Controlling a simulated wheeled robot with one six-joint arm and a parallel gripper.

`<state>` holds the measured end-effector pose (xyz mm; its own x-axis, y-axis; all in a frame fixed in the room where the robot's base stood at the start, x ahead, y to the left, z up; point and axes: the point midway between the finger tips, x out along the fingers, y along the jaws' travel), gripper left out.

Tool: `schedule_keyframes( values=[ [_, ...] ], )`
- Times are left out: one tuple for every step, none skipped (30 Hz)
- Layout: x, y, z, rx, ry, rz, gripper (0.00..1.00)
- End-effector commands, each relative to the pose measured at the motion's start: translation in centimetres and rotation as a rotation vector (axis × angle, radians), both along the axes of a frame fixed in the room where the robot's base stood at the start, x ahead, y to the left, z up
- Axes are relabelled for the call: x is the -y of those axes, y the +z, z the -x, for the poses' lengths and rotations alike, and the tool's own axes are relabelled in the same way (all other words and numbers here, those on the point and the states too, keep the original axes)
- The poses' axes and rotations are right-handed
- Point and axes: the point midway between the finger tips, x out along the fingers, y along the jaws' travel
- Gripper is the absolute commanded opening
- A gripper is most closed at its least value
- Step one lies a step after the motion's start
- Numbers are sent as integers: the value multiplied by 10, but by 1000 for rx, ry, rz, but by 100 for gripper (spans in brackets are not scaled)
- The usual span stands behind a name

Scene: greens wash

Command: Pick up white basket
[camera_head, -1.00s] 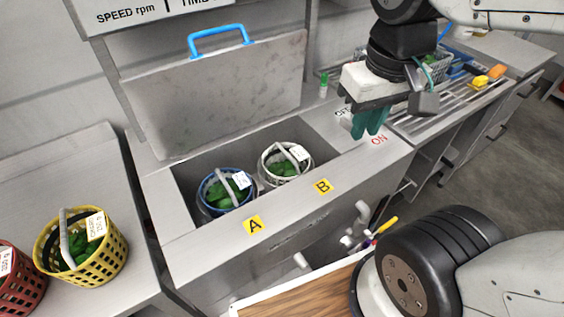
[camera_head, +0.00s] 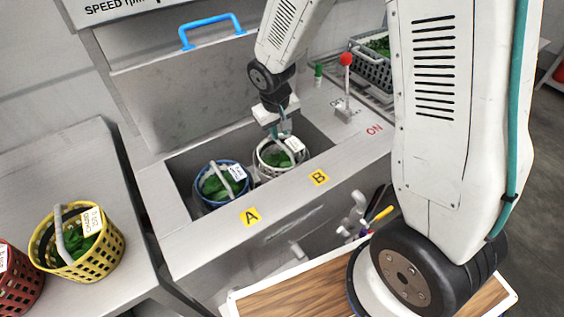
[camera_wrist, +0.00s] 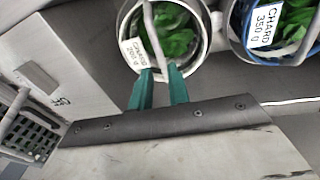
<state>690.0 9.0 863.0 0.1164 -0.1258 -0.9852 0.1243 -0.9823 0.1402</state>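The white basket (camera_head: 259,163) holds green leaves and stands in the sunken basin, beside the yellow B label. In the wrist view the white basket (camera_wrist: 207,36) is at top centre, with a white tag and a grey handle arching over it. My gripper (camera_head: 280,132) is over the basket's back side in the head view. In the wrist view my gripper (camera_wrist: 161,74) has its two teal fingers apart, with the lower end of the handle showing between their tips. The fingers do not look closed on it. How deep they reach is hard to tell.
A blue basket (camera_head: 203,204) of leaves stands close left of the white one in the basin. The raised lid (camera_head: 175,100) stands behind. A red-knobbed lever (camera_head: 346,61) is to the right. A yellow basket (camera_head: 103,262) and red basket (camera_head: 18,292) sit on the left counter.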

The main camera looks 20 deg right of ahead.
Motion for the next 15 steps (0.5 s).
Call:
schedule_keyframes(
  values=[
    [1,-7,0,-4,-1,0,18],
    [1,-10,0,-5,-1,1,18],
    [2,-15,-1,-3,0,0,18],
    [2,-18,-1,-4,-1,0,18],
    [3,-21,-2,-5,-1,1,18],
    [3,-25,-2,-4,-1,0,18],
    [4,-29,-3,-4,-1,0,18],
    [4,-33,-3,-4,-1,0,18],
    [5,-39,-3,-6,-1,1,18],
    [5,-43,-4,-5,-1,1,18],
    [6,-48,-4,-6,-1,1,18],
    [7,-54,-5,-6,-1,1,18],
    [7,-59,-6,-6,-1,1,18],
    [8,-62,-6,-5,-1,1,18],
    [8,-66,-7,-4,-2,0,18]
  ],
)
